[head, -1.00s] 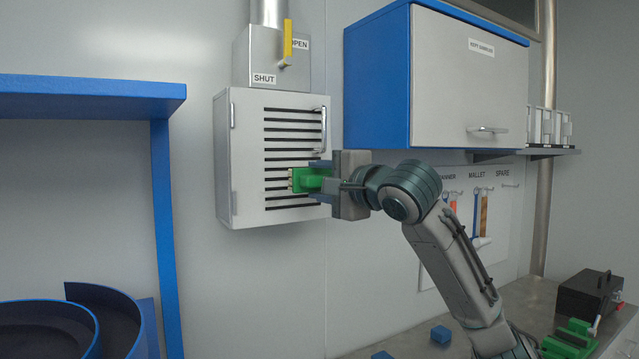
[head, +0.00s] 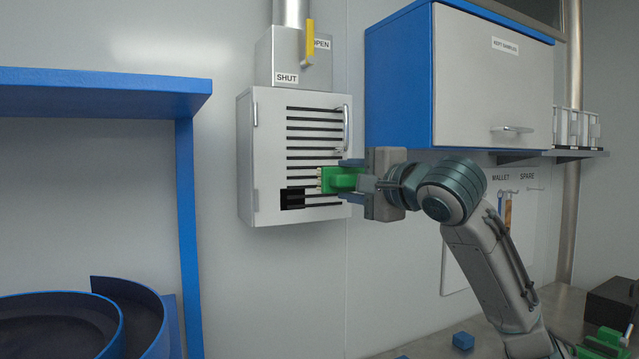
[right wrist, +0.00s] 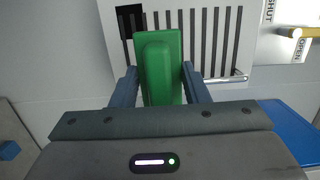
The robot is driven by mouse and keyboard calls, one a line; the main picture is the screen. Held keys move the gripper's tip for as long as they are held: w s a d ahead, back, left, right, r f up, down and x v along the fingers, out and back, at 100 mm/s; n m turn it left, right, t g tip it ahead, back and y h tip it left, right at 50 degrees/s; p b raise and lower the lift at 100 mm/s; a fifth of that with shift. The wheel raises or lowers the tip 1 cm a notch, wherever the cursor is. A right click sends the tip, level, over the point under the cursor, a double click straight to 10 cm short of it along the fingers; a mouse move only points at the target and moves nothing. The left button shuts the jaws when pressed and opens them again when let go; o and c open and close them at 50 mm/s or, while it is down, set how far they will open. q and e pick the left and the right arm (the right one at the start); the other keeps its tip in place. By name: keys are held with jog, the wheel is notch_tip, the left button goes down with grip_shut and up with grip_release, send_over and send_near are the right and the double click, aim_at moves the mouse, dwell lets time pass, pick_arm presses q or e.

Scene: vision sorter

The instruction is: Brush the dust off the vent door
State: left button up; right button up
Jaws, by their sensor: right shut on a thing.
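The vent door (head: 264,150) is the pale grey slotted front of a wall box, closed, with a bar handle (head: 346,128) at its upper right. A black square patch (head: 292,200) lies over the lower left ends of the slots. My right gripper (head: 350,180) is shut on a green brush (head: 342,180). The brush's pale bristle end points left, at the lower slots just above and right of the patch; I cannot tell whether it touches. In the right wrist view the green brush (right wrist: 160,70) sits between both fingers. I see no distinct dust. My left gripper is out of view.
A duct with a yellow lever (head: 309,45) and SHUT and OPEN labels rises above the box. A blue-sided cabinet (head: 398,85) hangs close right, above my arm. A blue frame (head: 188,230) and round blue bowl (head: 60,325) stand left. A blue cube (head: 463,340) lies on the bench.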

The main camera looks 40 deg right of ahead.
jog(key=shift+w+a+f+p, duration=0.9)
jog(key=shift+w+p, duration=0.5)
jog(key=shift+p, duration=0.4)
jog(key=shift+w+a+f+p, duration=0.65)
jog(key=shift+w+a+p, duration=0.35)
jog(key=shift+w+p, duration=0.6)
jog(key=shift+w+a+f+p, duration=0.9)
jog(key=shift+w+p, duration=0.3)
jog(key=shift+p, duration=0.75)
jog(key=shift+w+d+r+p, duration=0.1)
jog(key=shift+w+p, duration=0.05)
jog(key=shift+w, duration=0.35)
jog(key=shift+w+d+p, duration=0.1)
jog(key=shift+w+p, duration=0.05)
jog(key=shift+w, duration=0.3)
jog(key=shift+s+d+f+b, duration=0.1)
jog(key=shift+s+d+b, duration=0.05)
jog(key=shift+d+b, duration=0.35)
jog(key=shift+s+d+f+b, duration=0.1)
jog(key=shift+d+b, duration=0.2)
jog(key=shift+b, duration=0.3)
jog(key=shift+s+d+b, duration=0.15)
jog(key=shift+d+b, duration=0.35)
jog(key=shift+s+d+b, duration=0.15)
jog(key=shift+d+b, duration=0.35)
jog(key=shift+d+r, duration=0.1)
jog(key=shift+w+r, duration=0.1)
